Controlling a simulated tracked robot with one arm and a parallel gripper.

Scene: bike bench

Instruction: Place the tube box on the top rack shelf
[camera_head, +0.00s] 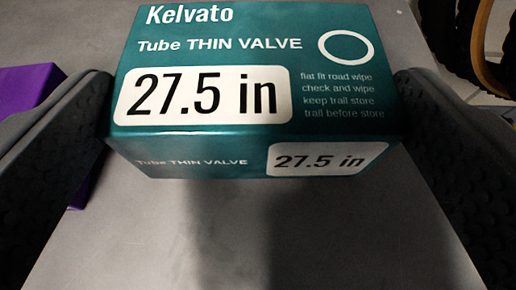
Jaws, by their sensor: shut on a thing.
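The tube box (215,130) is a teal carton printed "Kelvato", "Tube THIN VALVE" and "27.5 in". The top rack shelf cannot be made out for certain.
A purple object (27,88) lies on the grey surface at the left, partly behind the left finger. Dark tyres (450,38), one with a tan edge, stand at the upper right beyond the surface's edge. The grey surface (250,240) in front of the box is clear.

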